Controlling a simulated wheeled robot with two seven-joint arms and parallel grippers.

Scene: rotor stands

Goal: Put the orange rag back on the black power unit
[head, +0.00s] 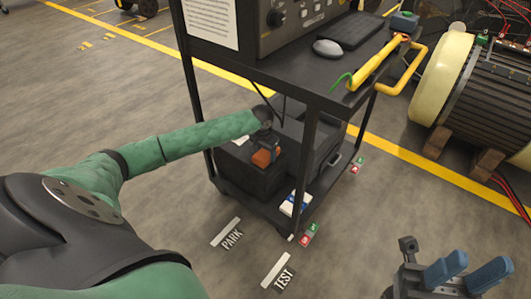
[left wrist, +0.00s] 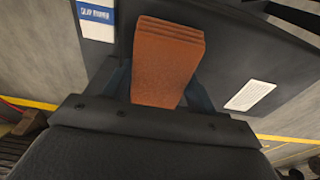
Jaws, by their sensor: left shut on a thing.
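The orange rag (head: 265,158) is a folded, layered pad over the black power unit (head: 240,176) on the cart's lower shelf. My left gripper (head: 267,150) reaches in under the cart's top and is shut on the rag. In the left wrist view the rag (left wrist: 167,60) sits between the two blue fingers, with the dark top of the unit (left wrist: 225,50) behind it. Whether the rag touches the unit is hard to tell. My right gripper (head: 468,276) is open and empty at the lower right, away from the cart.
The black cart (head: 310,92) has posts and a top shelf around my left arm. A yellow handle (head: 385,68) sticks out at its right. A large rotor (head: 480,85) stands at the right.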

